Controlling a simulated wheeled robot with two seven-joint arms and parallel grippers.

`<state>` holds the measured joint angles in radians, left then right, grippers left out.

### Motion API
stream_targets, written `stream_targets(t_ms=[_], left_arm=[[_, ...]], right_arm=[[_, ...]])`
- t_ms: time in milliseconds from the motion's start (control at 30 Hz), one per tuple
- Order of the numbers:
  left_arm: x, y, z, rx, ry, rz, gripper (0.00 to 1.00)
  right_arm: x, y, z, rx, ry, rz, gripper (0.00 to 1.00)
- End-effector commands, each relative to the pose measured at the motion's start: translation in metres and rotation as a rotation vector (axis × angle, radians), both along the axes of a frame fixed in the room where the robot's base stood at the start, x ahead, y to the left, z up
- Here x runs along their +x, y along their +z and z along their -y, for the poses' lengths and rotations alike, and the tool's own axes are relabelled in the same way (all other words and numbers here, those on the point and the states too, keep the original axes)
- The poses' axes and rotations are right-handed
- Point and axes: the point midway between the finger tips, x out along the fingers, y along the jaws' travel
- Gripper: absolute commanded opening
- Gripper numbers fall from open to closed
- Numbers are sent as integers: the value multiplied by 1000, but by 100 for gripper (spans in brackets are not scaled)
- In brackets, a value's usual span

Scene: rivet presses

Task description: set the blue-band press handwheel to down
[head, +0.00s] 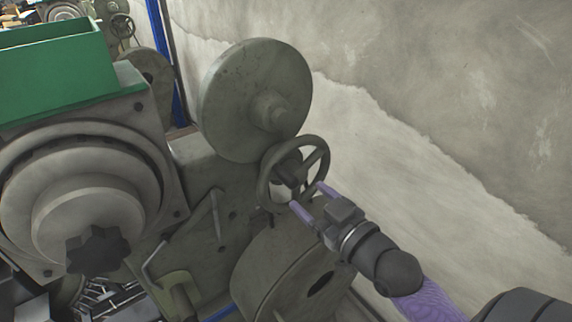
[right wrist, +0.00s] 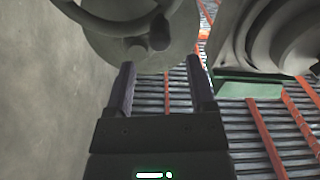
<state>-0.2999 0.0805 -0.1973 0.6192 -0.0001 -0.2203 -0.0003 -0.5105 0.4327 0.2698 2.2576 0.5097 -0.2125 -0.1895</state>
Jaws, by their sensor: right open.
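A grey-green press stands at the centre of the head view. Its spoked handwheel (head: 320,158) sits below a large round disc; the rim also shows at the top left of the right wrist view (right wrist: 97,22). My right gripper (head: 308,196) is open, its two purple fingers pointing at the lower right of the handwheel. In the right wrist view the gripper (right wrist: 160,78) has nothing between its fingers, and the rim lies beyond their tips, up and left. Contact cannot be told. A blue strip (head: 218,313) shows low on the press. My left gripper is out of view.
The large disc (head: 255,98) is just above the handwheel, and a round drum (head: 285,275) is below it. A green box (head: 55,72) tops the machine at left. A bare wall (head: 450,110) runs along the right. A blue post (head: 160,50) stands behind.

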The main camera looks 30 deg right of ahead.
Motion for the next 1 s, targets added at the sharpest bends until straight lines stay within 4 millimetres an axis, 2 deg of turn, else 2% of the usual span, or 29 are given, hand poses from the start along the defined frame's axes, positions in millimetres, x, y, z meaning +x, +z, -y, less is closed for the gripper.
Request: stream_targets(t_ms=[100,300,467,700,1000], left_arm=[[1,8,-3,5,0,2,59],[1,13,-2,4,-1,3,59],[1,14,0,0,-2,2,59],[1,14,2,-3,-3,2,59],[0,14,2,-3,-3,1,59]], right_arm=[[29,4,-2,1,-1,4,70],[63,1,-5,0,-1,0,70],[74,0,-6,0,0,-1,70],[74,-1,-6,-1,0,-2,68],[74,-1,-6,-1,0,-2,4]])
